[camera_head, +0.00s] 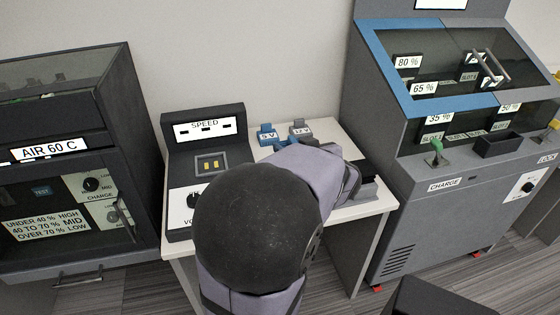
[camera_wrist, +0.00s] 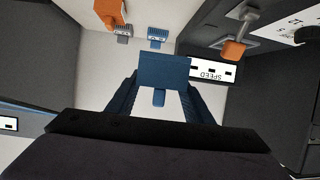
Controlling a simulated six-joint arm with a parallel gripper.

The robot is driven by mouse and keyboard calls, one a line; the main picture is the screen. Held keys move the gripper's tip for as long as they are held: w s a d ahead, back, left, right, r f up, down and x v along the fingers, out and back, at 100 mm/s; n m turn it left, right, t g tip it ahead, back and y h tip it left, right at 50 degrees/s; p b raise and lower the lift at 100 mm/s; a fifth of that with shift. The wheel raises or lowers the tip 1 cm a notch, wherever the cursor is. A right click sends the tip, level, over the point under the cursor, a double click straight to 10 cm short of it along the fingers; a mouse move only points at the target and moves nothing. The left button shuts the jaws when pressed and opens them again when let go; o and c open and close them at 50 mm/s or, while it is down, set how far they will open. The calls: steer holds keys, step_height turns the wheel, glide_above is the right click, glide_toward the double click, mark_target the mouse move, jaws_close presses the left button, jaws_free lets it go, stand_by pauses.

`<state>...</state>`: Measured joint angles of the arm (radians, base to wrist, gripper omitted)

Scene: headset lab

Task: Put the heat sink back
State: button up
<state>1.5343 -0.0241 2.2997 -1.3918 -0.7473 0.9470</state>
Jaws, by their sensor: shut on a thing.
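In the wrist view my gripper (camera_wrist: 162,82) has its two dark blue fingers closed on the sides of a blue block (camera_wrist: 164,68). A small blue tab shows below the block, between the fingers. No fins can be made out, so I cannot tell for sure that this block is the heat sink. The block is held above a pale surface; the gap under it cannot be judged. In the head view my arm hides most of the gripper, and only bits of blue show beyond the arm, on the white table (camera_head: 372,208).
The SPEED unit (camera_head: 205,127) stands on the table's left, left of my arm. Small 5 V (camera_head: 267,134) and 12 V (camera_head: 300,131) blocks stand at the table's back. The AIR 60 C cabinet (camera_head: 50,149) is at left, the CHARGE station (camera_head: 445,185) at right.

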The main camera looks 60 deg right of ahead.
steer(key=shift+n+t+y, duration=0.5)
steer(key=shift+n+y, duration=0.3)
steer(key=shift+y, duration=0.1)
steer(key=w+d+f+p, duration=0.1)
steer(key=w+f, duration=0.1)
steer(key=f, duration=0.1)
steer(key=w+d+f+p, duration=0.1)
steer(key=w+d+f, duration=0.1)
steer(key=f, duration=0.1)
steer(key=w+d+f, duration=0.1)
steer(key=w+f, duration=0.1)
steer(key=f, duration=0.1)
steer(key=shift+w+d+f+p, duration=0.25)
steer(key=shift+d+f+p, duration=0.05)
steer(key=shift+f+p, duration=0.1)
steer(key=d, duration=0.1)
steer(key=w+d, duration=0.1)
steer(key=d, duration=0.1)
steer(key=shift+w+d+n, duration=0.15)
steer(key=shift+w+n, duration=0.15)
steer(key=shift+w, duration=0.1)
step_height(320, 180, up, 6)
steer(key=w+d+n+t+y, duration=0.1)
steer(key=w+d+n+y, duration=0.1)
steer(key=shift+d+f+b, duration=0.2)
steer(key=shift+f+b, duration=1.2)
steer(key=shift+f, duration=3.7)
steer(key=shift+f, duration=0.2)
steer(key=o, duration=1.2)
